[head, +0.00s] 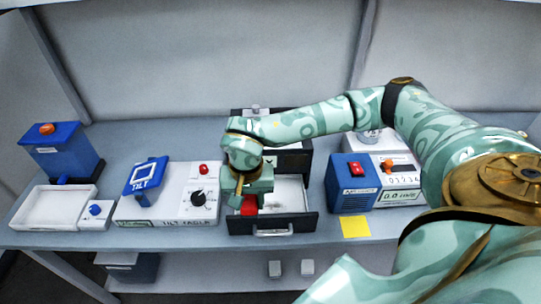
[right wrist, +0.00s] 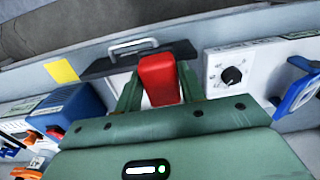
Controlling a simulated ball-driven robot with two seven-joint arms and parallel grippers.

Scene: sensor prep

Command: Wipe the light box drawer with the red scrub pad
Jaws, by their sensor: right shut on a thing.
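The light box drawer (head: 283,229) is pulled out at the middle of the bench, with a white inside and a dark front with a metal handle. Its front and handle also show in the right wrist view (right wrist: 138,60). My right gripper (head: 248,199) is over the left part of the open drawer, pointing down. It is shut on the red scrub pad (right wrist: 159,78), which sits between both fingers. In the head view the pad (head: 249,206) shows low at the drawer's left side; I cannot tell whether it touches the drawer floor. My left gripper is not in view.
Left of the drawer stands a white tilt table box (head: 160,208) with a dial. Right of it stand a blue box (head: 350,188) with a red switch and a white counter box (head: 398,192). A yellow note (head: 355,227) lies at the bench's front edge. A white tray (head: 46,208) is far left.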

